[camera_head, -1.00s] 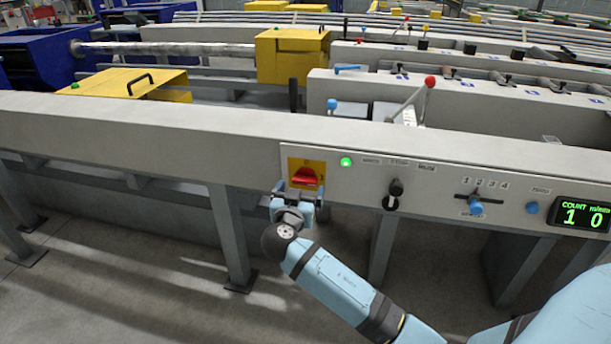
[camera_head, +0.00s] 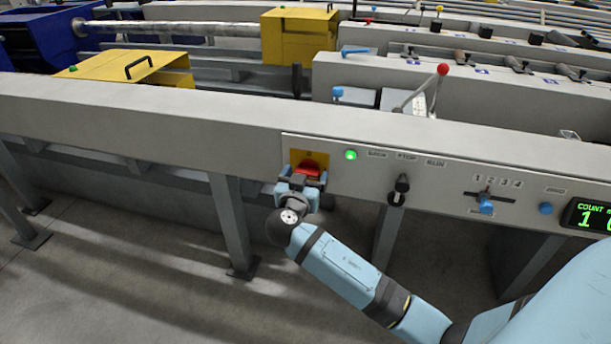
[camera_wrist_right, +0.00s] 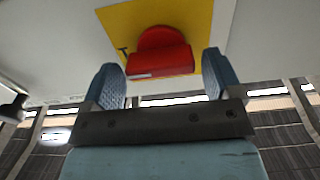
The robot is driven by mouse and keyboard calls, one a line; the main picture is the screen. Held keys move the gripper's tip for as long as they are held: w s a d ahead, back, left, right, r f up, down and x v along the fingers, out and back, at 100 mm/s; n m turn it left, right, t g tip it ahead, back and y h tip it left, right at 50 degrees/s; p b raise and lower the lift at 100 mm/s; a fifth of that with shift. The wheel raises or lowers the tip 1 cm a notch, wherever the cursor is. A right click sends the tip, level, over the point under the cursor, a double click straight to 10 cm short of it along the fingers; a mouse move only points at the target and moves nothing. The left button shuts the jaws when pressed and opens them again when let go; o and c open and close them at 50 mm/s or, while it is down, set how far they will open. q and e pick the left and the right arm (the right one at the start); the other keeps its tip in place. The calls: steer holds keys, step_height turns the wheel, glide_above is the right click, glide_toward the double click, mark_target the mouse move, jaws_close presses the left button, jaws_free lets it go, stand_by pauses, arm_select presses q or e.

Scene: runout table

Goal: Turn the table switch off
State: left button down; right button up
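The table switch is a red rotary knob (camera_head: 308,169) on a yellow plate (camera_head: 318,157), set in the grey front panel. My right gripper (camera_head: 304,178) is in front of it, its fingers reaching up toward the knob. In the right wrist view the red knob (camera_wrist_right: 160,60) lies between and just beyond the two open fingers (camera_wrist_right: 168,80), with a gap on each side. The knob's handle looks roughly level, and the gripper hides its lower part in the head view. My left gripper is not in view.
A lit green lamp (camera_head: 351,155) is right of the switch. Further right are a black selector (camera_head: 399,190), a blue-handled slider (camera_head: 486,205), a blue button (camera_head: 545,208) and a counter display (camera_head: 592,214). Yellow housings (camera_head: 300,38) stand behind the beam.

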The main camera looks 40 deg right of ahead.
steer(key=c, duration=0.7)
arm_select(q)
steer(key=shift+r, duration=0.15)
